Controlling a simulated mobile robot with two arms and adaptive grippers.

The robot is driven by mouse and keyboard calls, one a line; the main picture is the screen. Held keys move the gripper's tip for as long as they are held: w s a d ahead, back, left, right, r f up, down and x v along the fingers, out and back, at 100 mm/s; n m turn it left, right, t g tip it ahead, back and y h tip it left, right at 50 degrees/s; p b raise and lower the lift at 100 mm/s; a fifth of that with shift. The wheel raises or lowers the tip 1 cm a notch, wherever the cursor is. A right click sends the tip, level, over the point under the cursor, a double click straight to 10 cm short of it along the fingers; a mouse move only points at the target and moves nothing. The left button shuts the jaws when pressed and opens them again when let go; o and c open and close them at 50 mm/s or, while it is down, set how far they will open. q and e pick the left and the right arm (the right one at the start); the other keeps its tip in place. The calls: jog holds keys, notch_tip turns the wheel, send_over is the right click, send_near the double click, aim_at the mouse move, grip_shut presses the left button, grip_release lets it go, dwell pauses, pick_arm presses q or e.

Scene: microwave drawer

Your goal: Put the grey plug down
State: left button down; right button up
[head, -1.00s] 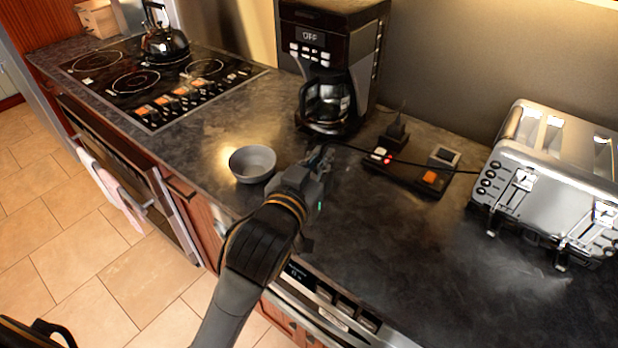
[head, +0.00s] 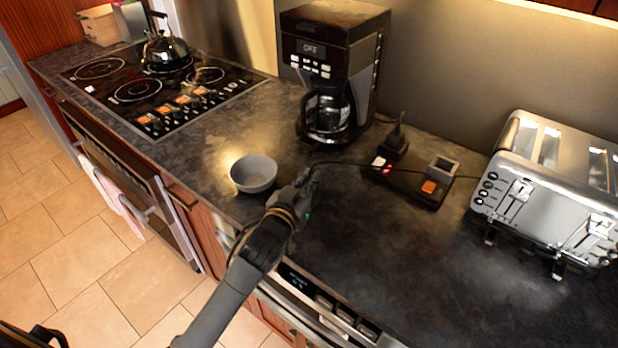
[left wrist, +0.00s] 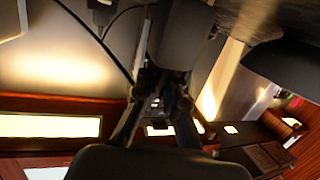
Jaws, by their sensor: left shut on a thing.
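My left gripper (head: 306,182) is low over the dark counter, just right of the grey bowl, and shut on the grey plug. The plug is mostly hidden by the fingers in the head view, and I cannot tell whether it touches the counter. A thin black cord (head: 340,163) runs from the fingertips to the right, past the power strip. In the left wrist view the gripper's two dark fingers (left wrist: 157,105) close in around a dark, unclear shape. My right gripper is not in view.
The grey bowl (head: 253,174) is close left of the gripper. A black power strip (head: 410,183) with a black plug (head: 397,140) lies to the right. A coffee maker (head: 335,75) stands behind, and a toaster (head: 550,190) at the right. The front counter (head: 370,250) is clear.

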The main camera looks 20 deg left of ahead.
pick_arm(q)
jog(key=shift+f, duration=0.15)
jog(key=c, duration=1.4)
grip_release()
jog(key=shift+c, duration=0.2)
jog(key=shift+s, duration=0.1)
jog(key=s+a+r+b, duration=0.1)
jog(key=s+r+b, duration=0.1)
jog(key=s, duration=0.9)
jog(key=shift+s, duration=0.35)
